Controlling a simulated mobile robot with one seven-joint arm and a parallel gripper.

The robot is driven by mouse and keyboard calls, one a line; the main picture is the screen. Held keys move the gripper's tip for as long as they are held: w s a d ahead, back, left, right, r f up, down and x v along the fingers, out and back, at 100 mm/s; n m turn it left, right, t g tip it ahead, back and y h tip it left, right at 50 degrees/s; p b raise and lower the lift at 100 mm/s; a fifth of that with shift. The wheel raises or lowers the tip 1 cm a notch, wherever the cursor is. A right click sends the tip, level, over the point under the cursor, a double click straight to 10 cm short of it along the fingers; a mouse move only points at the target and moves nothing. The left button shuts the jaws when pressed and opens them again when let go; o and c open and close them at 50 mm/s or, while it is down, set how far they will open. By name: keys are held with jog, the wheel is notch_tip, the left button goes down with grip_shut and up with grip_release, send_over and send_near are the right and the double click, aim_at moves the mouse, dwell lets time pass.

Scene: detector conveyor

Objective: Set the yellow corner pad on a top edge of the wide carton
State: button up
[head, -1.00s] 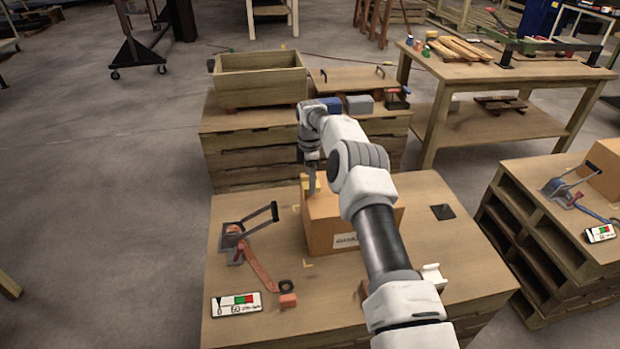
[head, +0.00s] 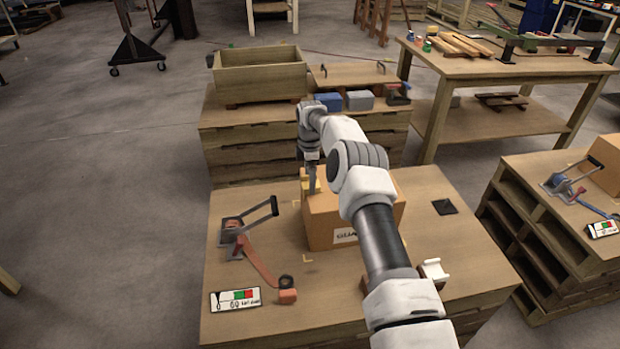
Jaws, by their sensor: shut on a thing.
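The wide carton (head: 322,226) is a brown box with a printed label on its front, standing on the near wooden bench. My arm hides much of its top and right side. The yellow corner pad (head: 308,186) shows as a small yellow patch at the carton's far left top edge. My gripper (head: 311,184) points down there and is shut on the pad. The pad is at the edge, but I cannot tell whether it rests on it or is held just above.
A strap tensioner (head: 238,226) with an orange strap lies left of the carton. A gauge card (head: 235,299) lies at the front left, and a black square (head: 444,207) at the right. An open wooden crate (head: 260,75) stands behind.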

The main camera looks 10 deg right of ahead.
jog(key=shift+f, duration=0.25)
jog(key=o, duration=1.2)
jog(key=shift+r, duration=0.1)
notch_tip(320, 180, up, 17)
jog(key=p, duration=0.3)
jog(key=shift+r, duration=0.15)
jog(key=shift+r, duration=0.1)
